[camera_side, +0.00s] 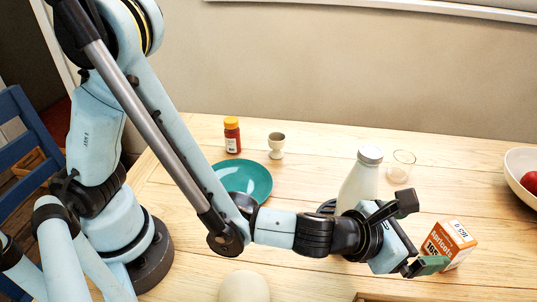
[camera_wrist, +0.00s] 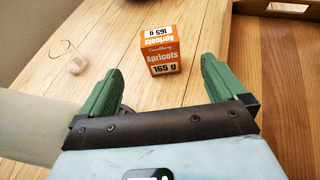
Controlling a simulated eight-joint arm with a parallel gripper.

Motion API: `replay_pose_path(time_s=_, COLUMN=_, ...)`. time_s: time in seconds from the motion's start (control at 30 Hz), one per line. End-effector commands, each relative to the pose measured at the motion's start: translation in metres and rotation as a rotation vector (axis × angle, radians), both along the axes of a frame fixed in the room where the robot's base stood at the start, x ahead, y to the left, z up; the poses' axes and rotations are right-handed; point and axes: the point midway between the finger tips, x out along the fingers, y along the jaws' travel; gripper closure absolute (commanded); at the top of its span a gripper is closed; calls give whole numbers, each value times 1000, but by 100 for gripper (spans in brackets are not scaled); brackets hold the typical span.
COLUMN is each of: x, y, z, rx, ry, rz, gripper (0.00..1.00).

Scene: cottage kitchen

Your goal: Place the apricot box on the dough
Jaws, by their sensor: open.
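The apricot box (camera_side: 450,244), orange with a white top label, stands on the wooden table at the right. In the wrist view the box (camera_wrist: 162,54) stands beyond and between the fingertips. My gripper (camera_side: 417,234) is open, with its green-padded fingers spread and nothing between them. In the wrist view my gripper (camera_wrist: 160,72) points towards the box, with a bit of table between. A pale rounded lump (camera_side: 244,288), which looks like the dough, sits at the bottom edge of the side view, partly cut off. It is not in the wrist view.
A milk bottle (camera_side: 358,182) stands close behind my wrist, with a glass (camera_side: 401,166) beyond it. A teal plate (camera_side: 246,179), an egg cup (camera_side: 276,146) and a red jar (camera_side: 232,135) are further left. A white bowl (camera_side: 520,172) is far right. A wooden tray (camera_wrist: 262,9) edges the wrist view.

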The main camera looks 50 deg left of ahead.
Motion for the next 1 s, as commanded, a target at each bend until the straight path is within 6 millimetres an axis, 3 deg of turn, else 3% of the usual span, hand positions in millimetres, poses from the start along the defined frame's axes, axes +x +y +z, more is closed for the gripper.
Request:
replay_pose_path(time_s=0.13, x=6, y=-2, z=-2, rx=0, ry=0, rz=2, gripper=2)
replay_pose_path(time_s=0.5, x=51, y=-20, z=-22, rx=0, ry=0, rz=2, gripper=2)
replay_pose_path(time_s=0.77, x=64, y=-26, z=-28, rx=0, ry=0, rz=2, gripper=2)
replay_pose_path(time_s=1.0, x=93, y=-38, z=-38, rx=-1, ry=0, rz=3, gripper=2)
